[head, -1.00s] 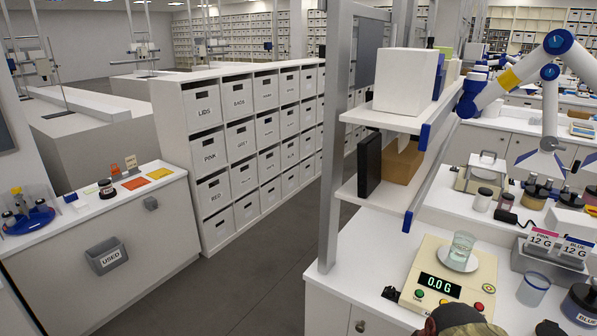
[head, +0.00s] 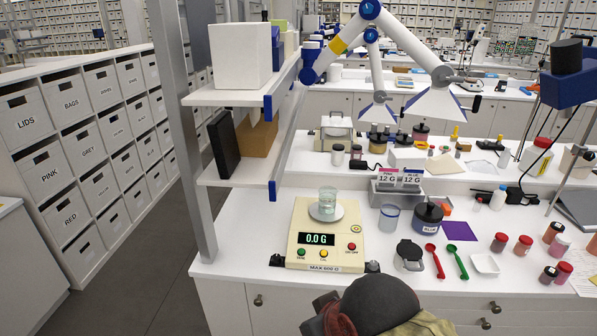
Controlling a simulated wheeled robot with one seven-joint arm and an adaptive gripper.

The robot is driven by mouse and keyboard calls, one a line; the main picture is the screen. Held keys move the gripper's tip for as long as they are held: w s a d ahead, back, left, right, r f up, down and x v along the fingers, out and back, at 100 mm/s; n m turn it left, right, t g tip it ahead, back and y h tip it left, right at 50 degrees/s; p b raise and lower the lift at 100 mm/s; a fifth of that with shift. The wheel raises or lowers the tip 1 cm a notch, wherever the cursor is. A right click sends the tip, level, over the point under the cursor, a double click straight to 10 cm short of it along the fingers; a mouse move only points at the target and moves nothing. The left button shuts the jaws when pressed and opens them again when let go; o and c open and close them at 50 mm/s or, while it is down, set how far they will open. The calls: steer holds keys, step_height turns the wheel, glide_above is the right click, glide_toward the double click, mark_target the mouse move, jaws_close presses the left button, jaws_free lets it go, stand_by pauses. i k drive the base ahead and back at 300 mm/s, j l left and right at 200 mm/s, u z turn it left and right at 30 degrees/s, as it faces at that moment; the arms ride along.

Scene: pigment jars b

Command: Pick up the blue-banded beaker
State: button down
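A clear beaker with a blue band at its rim (head: 389,219) stands upright on the white bench in the head view. It looks empty. It is right of the scale, left of the blue-labelled dark jar (head: 428,217) and in front of the pink and blue 12 G cards (head: 398,179). A second clear beaker (head: 327,203), with a faint greenish tint, stands on the pan of the cream scale (head: 327,246), which reads 0.0 G. I cannot make out my gripper in this view.
A dark rounded shape with red and olive parts (head: 375,305) covers the bench's front edge; I cannot tell what it is. A grey post (head: 187,130) and shelves rise at left. Red and green spoons (head: 457,262), a white dish (head: 485,263) and several pigment jars (head: 523,245) lie to the right.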

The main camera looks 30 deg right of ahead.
mark_target(390, 211)
steer(key=z, duration=1.35)
